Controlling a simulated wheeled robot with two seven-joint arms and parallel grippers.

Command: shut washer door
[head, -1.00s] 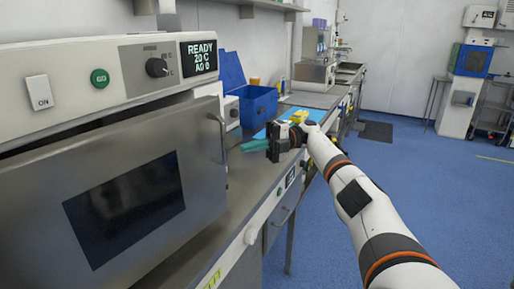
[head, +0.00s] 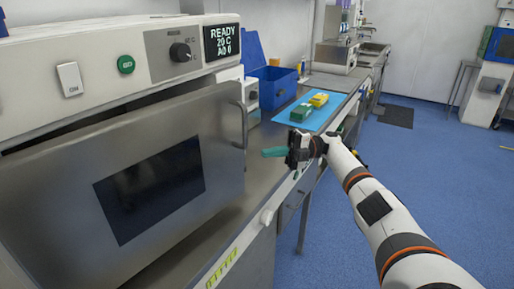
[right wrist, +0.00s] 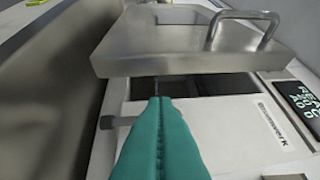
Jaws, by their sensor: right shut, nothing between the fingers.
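The washer door (head: 215,180) is a steel panel with a dark window (head: 150,190) and a bar handle (head: 243,122) at its right edge. It stands ajar, with a dark gap along its top. In the right wrist view the door (right wrist: 170,45) and handle (right wrist: 240,27) are at the top, apart from the white washer body (right wrist: 235,125), with a dark opening between. My right gripper (head: 265,152) is shut and empty, its teal fingers pointing left toward the door's handle side. Its fingers (right wrist: 157,100) also fill the lower middle of the wrist view. My left gripper is not in view.
The washer's control panel (head: 130,60) shows READY above the door. A blue mat (head: 285,118) with green and yellow items (head: 318,100) lies on the counter. A blue bin (head: 278,85) stands behind. Open blue floor (head: 440,190) lies to the right.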

